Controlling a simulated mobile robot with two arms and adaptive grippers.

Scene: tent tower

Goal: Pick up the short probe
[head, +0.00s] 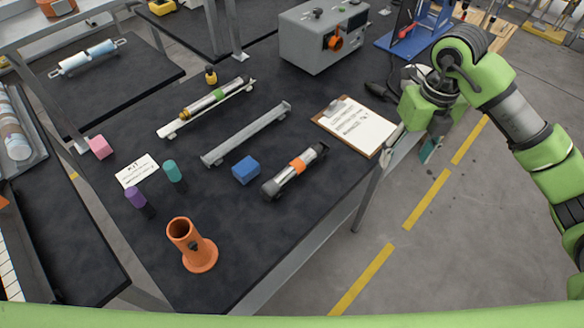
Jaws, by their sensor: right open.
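A short dark grey and silver probe with an orange band (297,168) lies on the black table top, right of the blue block. A probe with a green band (217,95) looks longer and rests on a pale rail further back. My right gripper (411,147) is open and empty, beside the table's right edge, next to the clipboard. It is to the right of the orange-banded probe and apart from it. My left gripper is not in view.
An empty grey rail (247,134) lies behind the blue block (246,170). An orange tube stand (192,247) is at the front. The clipboard (356,125) and a grey box (323,35) are at the back right. Small purple and teal (174,171) cylinders stand at left.

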